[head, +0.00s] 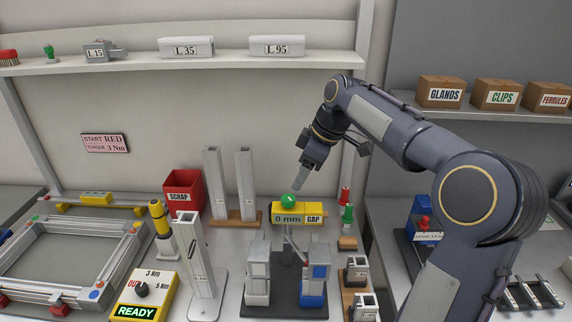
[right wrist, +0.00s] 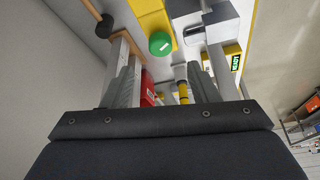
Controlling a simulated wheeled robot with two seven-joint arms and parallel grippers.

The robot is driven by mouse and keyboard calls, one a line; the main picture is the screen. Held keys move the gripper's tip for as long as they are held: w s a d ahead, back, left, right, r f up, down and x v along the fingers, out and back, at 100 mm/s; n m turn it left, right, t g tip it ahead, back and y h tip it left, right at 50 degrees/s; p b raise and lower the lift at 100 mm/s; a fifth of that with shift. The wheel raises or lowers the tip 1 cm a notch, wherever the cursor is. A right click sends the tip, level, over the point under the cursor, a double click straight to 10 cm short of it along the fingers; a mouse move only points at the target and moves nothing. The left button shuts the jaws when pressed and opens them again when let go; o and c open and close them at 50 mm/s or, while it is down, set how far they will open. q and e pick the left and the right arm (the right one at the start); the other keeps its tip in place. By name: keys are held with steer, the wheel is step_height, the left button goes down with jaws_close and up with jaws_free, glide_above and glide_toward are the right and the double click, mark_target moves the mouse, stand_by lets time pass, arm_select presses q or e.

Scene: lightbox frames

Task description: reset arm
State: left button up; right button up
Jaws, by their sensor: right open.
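My right arm (head: 400,140) comes in from the right, bent at the elbow. Its gripper (head: 298,184) points down just above the green round button (head: 288,200) on the yellow gap gauge, whose display (head: 289,219) reads 0 mm. In the right wrist view the gripper (right wrist: 163,72) has its fingers spread apart with nothing held between them. The green button (right wrist: 161,43) shows beyond the fingers there. Whether the fingertips touch the button cannot be told. My left gripper is not in view.
Below the gauge is a dark fixture (head: 285,300) with grey clamp blocks. Upright grey profiles (head: 214,183) and a red scrap bin (head: 183,191) stand to the left. A torque box (head: 143,296) reads READY. An aluminium frame (head: 65,290) lies far left. Shelves (head: 200,62) run behind.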

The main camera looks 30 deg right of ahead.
steer(key=s+a+f+m+t, duration=0.1)
steer(key=s+a+m, duration=0.5)
steer(key=s, duration=0.7)
steer(key=s+a+f+m, duration=0.2)
steer(key=s+a+f, duration=0.2)
steer(key=s+f, duration=0.1)
steer(key=s+a+f+m+t, duration=0.1)
steer(key=s+a+f, duration=0.3)
steer(key=s, duration=0.4)
steer(key=shift+f+m+y, duration=0.3)
steer(key=shift+f+m, duration=0.25)
steer(key=shift+m, duration=0.15)
steer(key=shift+c, duration=0.2)
